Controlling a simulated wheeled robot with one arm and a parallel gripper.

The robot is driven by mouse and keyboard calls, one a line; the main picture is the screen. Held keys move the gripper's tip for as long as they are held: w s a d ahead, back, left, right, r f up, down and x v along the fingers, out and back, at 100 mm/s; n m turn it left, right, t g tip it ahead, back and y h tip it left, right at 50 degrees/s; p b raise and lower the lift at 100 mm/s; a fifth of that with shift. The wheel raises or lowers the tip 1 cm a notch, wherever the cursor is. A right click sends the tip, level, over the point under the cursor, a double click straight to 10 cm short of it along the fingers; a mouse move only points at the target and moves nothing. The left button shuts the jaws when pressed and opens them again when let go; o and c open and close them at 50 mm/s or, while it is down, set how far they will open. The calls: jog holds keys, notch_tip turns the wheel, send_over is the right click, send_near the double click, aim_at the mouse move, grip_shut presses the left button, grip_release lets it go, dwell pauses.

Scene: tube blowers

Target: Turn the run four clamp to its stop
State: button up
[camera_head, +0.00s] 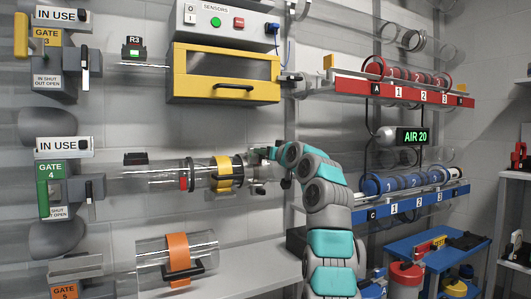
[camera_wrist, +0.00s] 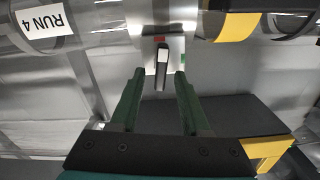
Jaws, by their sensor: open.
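The run four tube is clear, with a "RUN 4" label (camera_wrist: 45,21) in the wrist view. It runs level across the head view (camera_head: 208,176), with a yellow band (camera_head: 223,173). The clamp (camera_wrist: 150,50) shows in the wrist view as a pale plate with a white-and-dark lever (camera_wrist: 162,64), a red mark near the lever's root and a green mark to its right. The lever points toward my gripper (camera_wrist: 157,76). My gripper is open, its green fingers either side of the lever's free end; I see no contact. In the head view my gripper (camera_head: 262,163) hides most of the clamp.
A yellow-fronted box (camera_head: 225,80) hangs above, and a tube with an orange band (camera_head: 179,257) lies below. Racks with red rings (camera_head: 405,92) and blue rings (camera_head: 410,205) stand right of my arm.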

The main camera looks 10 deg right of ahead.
jog(key=shift+c, duration=0.3)
grip_shut()
dwell(0.3)
